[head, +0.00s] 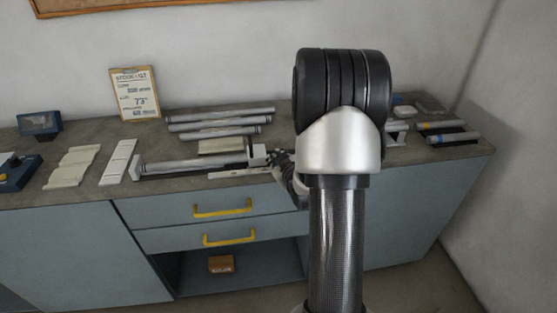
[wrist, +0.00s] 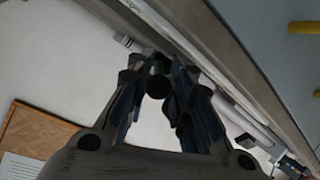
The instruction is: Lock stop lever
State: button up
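The jig holds a long grey tube (head: 195,162) lying along the front of the bench. A pale end block (head: 257,154) stands at the tube's right end. My gripper (head: 283,160) is just right of this block, low over the bench, and partly hidden by my arm. In the wrist view my gripper's dark fingers (wrist: 158,78) stand apart. A dark round knob (wrist: 158,88), which may belong to the stop lever, shows between the fingertips. I cannot tell whether the fingers touch it. The lever's body and its position are not clear in either view.
Several loose tubes (head: 220,123) lie behind the jig. Pale flat pieces (head: 74,166) and a blue device (head: 16,172) are on the left. A sign (head: 135,92) leans on the wall. Short dark cylinders (head: 452,138) lie on the right. Yellow drawer handles (head: 222,210) jut out below the bench edge.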

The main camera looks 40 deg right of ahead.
jog(key=shift+o, duration=0.9)
jog(key=v, duration=0.7)
jog(key=shift+s+a, duration=0.15)
jog(key=shift+s, duration=0.1)
